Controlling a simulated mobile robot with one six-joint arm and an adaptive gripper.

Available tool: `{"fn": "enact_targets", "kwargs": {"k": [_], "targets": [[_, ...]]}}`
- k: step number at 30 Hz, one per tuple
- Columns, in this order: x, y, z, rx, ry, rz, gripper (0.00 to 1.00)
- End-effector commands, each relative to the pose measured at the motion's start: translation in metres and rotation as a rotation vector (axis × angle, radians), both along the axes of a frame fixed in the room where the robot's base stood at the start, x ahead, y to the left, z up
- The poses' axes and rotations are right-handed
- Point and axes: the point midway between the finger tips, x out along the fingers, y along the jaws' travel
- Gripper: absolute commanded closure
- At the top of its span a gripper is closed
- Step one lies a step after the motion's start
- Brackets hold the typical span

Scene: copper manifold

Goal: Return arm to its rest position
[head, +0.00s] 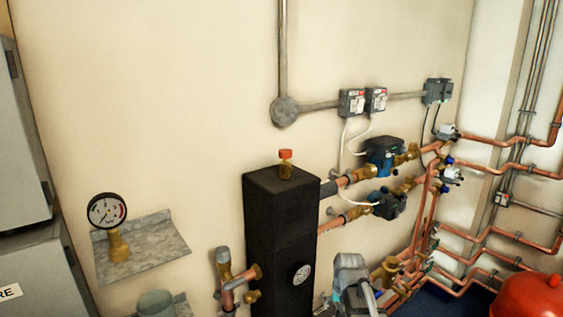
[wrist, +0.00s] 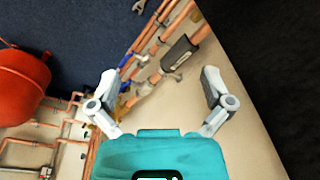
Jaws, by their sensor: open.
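In the wrist view my gripper (wrist: 161,98) is open, with its two grey fingers spread wide and nothing between them. Beyond the fingers show the beige wall and copper pipes (wrist: 150,50). In the head view part of my arm (head: 352,285) shows at the bottom centre, in front of the lower pipework and just right of the black column. The fingertips cannot be made out there.
A black insulated column (head: 280,235) with a red-capped valve (head: 285,163) stands close to my arm. A pressure gauge (head: 107,211) stands on a metal shelf (head: 160,247) at left. The upper left wall is bare.

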Motion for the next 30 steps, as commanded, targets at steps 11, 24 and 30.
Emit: {"fn": "enact_targets", "kwargs": {"k": [11, 24, 30], "targets": [[-0.073, 0.004, 0.075, -0.029, 0.047, 0.16, 0.0], [-0.114, 0.005, 0.106, -0.047, 0.092, 0.245, 0.0], [-0.113, 0.005, 0.105, -0.047, 0.093, 0.246, 0.0]]}}
